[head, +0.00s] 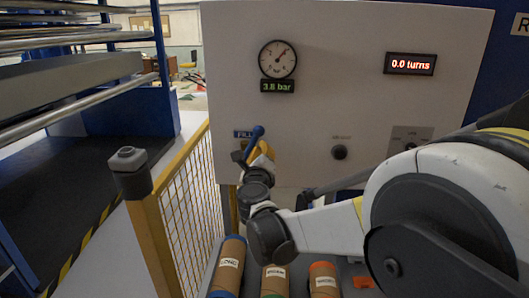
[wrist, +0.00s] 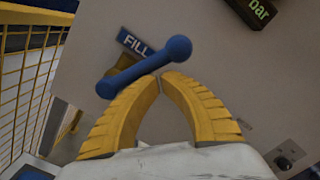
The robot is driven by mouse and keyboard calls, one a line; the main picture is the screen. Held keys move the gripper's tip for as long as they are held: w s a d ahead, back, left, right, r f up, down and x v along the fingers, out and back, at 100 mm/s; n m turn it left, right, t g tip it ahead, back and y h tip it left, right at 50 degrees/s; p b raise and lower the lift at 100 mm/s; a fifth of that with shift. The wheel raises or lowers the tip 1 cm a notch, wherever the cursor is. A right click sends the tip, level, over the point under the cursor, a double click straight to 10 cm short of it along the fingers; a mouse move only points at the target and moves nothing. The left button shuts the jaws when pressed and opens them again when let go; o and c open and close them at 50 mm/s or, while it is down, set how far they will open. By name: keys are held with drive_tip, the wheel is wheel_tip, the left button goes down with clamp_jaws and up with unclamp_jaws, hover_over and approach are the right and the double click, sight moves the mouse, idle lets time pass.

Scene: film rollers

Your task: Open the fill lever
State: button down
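The fill lever (head: 256,133) is a blue bar with a round knob, mounted by the FILL label (head: 243,134) on the pale panel. In the wrist view the lever (wrist: 150,66) runs slanted from lower left to the knob at upper right, partly covering the FILL label (wrist: 134,43). My gripper (head: 262,148) is just below and right of the lever in the head view. In the wrist view the yellow fingertips of my gripper (wrist: 160,77) meet with nothing visible between them, right at the lever's lower edge. I cannot tell whether they touch it. The lever's mount is partly hidden.
A round gauge (head: 278,59) sits above a display (head: 278,86) reading 3.8 bar. Another display (head: 410,64) reads 0.0 turns. A black knob (head: 339,152) is right of the lever. A yellow mesh fence (head: 186,190) stands left, and labelled rolls (head: 274,281) lie below.

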drive_tip(key=shift+a+r+p, duration=0.2)
drive_tip(key=shift+a+r, duration=0.25)
drive_tip(key=shift+a, duration=0.25)
drive_tip(key=shift+a+r+p, duration=0.2)
drive_tip(key=shift+a+r, duration=0.25)
drive_tip(key=shift+a, duration=0.2)
drive_tip(key=shift+d, duration=0.1)
drive_tip(key=p, duration=0.2)
approach(252, 142)
drive_tip(key=s+d, duration=0.2)
drive_tip(key=d, duration=0.2)
drive_tip(key=shift+w+r, duration=0.2)
drive_tip(key=shift+r, duration=0.05)
drive_tip(key=shift+b, duration=0.3)
